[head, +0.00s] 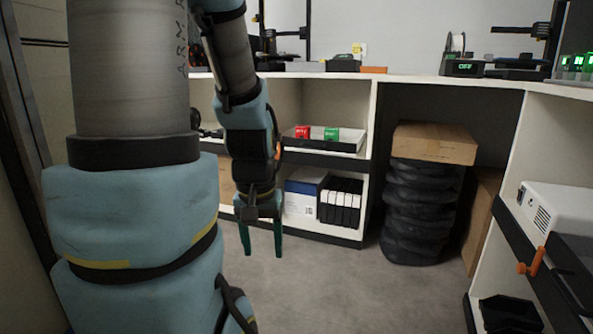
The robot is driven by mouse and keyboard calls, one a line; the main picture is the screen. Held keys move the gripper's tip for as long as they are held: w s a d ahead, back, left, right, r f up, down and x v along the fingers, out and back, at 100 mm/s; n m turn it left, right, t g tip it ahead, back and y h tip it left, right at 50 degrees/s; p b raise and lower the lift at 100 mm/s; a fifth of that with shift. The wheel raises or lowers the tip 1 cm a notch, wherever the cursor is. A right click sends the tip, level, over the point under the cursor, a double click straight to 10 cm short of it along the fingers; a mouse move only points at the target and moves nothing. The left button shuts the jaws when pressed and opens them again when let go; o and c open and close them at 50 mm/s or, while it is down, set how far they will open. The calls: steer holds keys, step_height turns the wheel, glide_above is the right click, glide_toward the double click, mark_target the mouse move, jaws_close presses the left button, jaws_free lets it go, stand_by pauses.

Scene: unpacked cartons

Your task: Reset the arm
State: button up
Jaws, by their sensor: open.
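My gripper (262,240) hangs at the end of my arm, left of the picture's middle, with its two green fingers pointing down. The fingers are apart and nothing shows between them. It is in front of the low shelf unit, over the grey floor. My blue and grey arm fills the left side of the view and hides part of the shelves behind it.
Black-and-white binders (340,204) stand below. A cardboard box (433,142) rests on a black ribbed stack (420,215). A white device (553,213) sits at right. The middle floor is clear.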

step_height(320, 180, up, 36)
steer(key=p, duration=3.4)
steer(key=shift+f, duration=0.2)
